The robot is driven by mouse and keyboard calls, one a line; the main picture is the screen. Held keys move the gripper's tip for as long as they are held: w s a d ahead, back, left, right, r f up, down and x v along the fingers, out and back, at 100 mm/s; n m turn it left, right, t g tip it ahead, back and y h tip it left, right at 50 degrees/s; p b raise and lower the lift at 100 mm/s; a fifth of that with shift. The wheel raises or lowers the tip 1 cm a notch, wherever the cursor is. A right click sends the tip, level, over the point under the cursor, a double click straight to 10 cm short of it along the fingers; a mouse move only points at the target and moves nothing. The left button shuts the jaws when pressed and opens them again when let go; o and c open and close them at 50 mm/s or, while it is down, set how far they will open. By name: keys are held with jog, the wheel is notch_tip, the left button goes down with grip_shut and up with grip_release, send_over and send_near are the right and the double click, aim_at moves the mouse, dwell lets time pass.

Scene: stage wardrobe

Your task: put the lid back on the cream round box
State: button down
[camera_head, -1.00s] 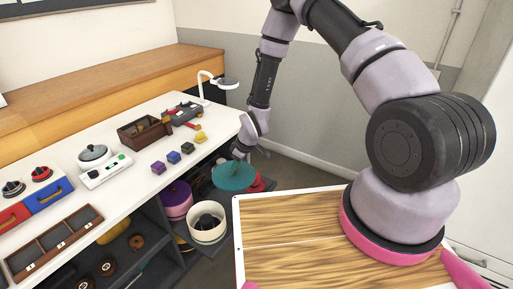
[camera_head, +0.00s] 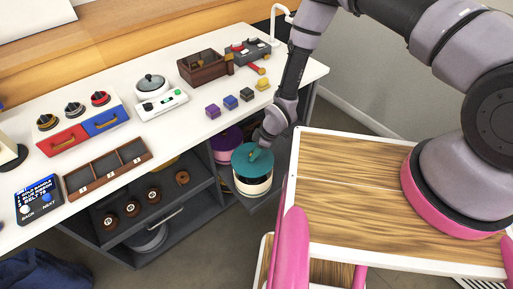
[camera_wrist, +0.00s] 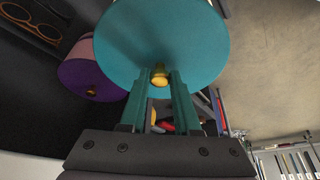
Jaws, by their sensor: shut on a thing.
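The teal lid (camera_head: 247,163) is a flat disc with a small brass knob (camera_wrist: 160,79). My gripper (camera_wrist: 160,88) is shut on the knob; in the head view my gripper (camera_head: 256,152) reaches down to the lid's top. The cream round box (camera_head: 253,188) stands on the pulled-out lower shelf, below the lid. A dark band shows between lid and box rim, so the lid looks a little above it. The lid covers most of the box's opening. In the wrist view the lid (camera_wrist: 165,35) hides the cream box.
The white counter (camera_head: 215,135) edge runs above the shelf at left. A wood-topped table (camera_head: 335,195) stands close at right.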

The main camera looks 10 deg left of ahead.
aim_at(255, 160)
jog(key=shift+f, duration=2.55)
jog(key=shift+d+f, duration=0.1)
jog(key=shift+f, duration=0.05)
dwell(0.4)
jog(key=shift+c, duration=0.3)
grip_release()
jog(key=shift+r, duration=3.5)
grip_shut()
